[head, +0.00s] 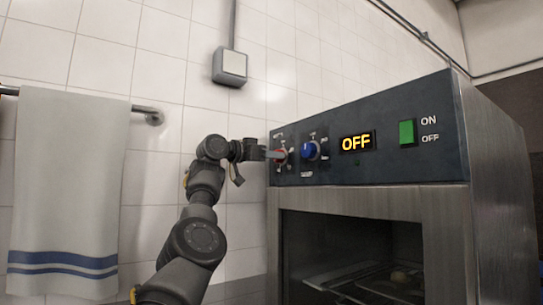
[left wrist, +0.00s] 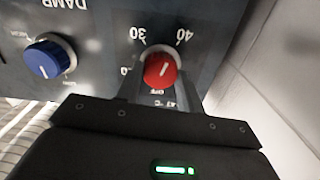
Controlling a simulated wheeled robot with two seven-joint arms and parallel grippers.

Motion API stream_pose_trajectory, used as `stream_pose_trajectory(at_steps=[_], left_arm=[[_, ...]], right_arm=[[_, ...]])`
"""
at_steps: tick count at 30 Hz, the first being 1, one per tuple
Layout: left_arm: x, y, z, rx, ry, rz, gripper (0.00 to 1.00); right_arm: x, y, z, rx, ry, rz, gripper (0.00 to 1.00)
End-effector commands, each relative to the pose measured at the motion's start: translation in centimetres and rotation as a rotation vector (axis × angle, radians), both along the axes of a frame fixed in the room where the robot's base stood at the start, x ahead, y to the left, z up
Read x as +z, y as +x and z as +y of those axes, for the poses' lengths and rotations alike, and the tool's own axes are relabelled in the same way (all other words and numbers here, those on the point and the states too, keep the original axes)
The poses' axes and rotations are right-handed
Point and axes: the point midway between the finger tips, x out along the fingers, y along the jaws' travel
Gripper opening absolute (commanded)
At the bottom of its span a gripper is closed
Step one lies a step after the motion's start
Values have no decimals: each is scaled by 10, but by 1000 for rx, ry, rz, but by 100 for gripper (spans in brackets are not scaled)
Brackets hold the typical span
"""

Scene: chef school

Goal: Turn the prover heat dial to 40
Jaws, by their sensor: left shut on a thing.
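The prover's red heat dial (head: 280,157) is at the left end of the dark control panel, mostly hidden by my gripper in the head view. The red dial also shows in the left wrist view (left wrist: 160,69), with 30 and 40 printed around it. Its white mark slants slightly, but I cannot tell the exact setting. My left gripper (head: 272,155) reaches the panel from the left. Its fingers (left wrist: 159,88) are on either side of the red dial and shut on it. My right gripper is not in view.
The blue damp dial (head: 310,151) sits close to the right of the red one. A display (head: 356,142) reads OFF, beside a green switch (head: 407,132). A towel (head: 67,190) hangs at left. A grey box (head: 230,66) is on the tiled wall.

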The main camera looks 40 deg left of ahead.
Motion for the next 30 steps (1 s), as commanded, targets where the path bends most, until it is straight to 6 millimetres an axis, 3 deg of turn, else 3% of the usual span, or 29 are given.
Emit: stream_pose_trajectory(at_steps=[12, 30], left_arm=[[-5, 2, -1, -3, 194, -44, 15], [-5, 2, -1, -3, 228, -55, 15]], right_arm=[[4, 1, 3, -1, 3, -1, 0], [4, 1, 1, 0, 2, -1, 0]])
